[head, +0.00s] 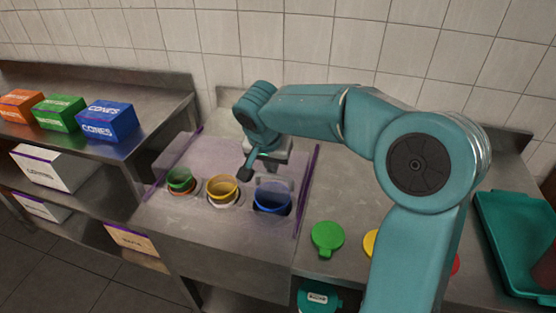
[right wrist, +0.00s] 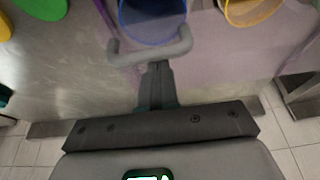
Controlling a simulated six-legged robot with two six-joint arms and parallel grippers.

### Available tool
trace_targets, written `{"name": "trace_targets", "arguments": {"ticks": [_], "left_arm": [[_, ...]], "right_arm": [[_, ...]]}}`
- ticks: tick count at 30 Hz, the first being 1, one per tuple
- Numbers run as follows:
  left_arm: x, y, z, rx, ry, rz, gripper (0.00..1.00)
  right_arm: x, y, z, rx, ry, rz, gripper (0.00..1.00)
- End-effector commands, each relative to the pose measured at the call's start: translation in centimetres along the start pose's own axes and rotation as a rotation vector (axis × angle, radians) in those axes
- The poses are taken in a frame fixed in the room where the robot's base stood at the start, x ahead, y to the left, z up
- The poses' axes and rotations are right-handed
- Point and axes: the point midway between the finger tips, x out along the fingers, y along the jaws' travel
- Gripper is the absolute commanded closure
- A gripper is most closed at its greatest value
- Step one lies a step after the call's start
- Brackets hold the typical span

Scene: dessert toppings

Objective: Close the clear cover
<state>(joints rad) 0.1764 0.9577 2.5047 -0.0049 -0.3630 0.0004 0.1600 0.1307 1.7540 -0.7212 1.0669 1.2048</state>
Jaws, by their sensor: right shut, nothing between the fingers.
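The clear cover (head: 215,160) is a see-through panel with purple side edges around the sunken toppings counter. I cannot tell its exact tilt. Green (head: 180,180), yellow (head: 222,188) and blue (head: 271,197) cups show in the counter's openings. My right gripper (head: 243,177) is shut and empty, above the counter between the yellow and blue cups. In the right wrist view, its fingertips (right wrist: 157,66) are close to a grey handle bar (right wrist: 150,54) that crosses in front of the blue cup (right wrist: 152,20). Whether they touch is unclear. My left gripper is out of view.
Orange, green and blue boxes (head: 107,121) stand on the left shelf. A green lid (head: 327,238) and a yellow one (head: 371,243) lie right of the cover, partly behind my right arm. A teal tray (head: 500,215) is at the far right. A tiled wall (head: 230,35) stands behind.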

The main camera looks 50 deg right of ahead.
Motion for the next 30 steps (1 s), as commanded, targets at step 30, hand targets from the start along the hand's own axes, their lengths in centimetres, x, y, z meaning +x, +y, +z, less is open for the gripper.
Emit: {"name": "trace_targets", "arguments": {"ticks": [30], "left_arm": [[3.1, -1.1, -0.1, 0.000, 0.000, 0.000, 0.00]], "right_arm": [[-2.2, 0.1, 6.6, -0.005, -0.011, 0.008, 1.00]]}}
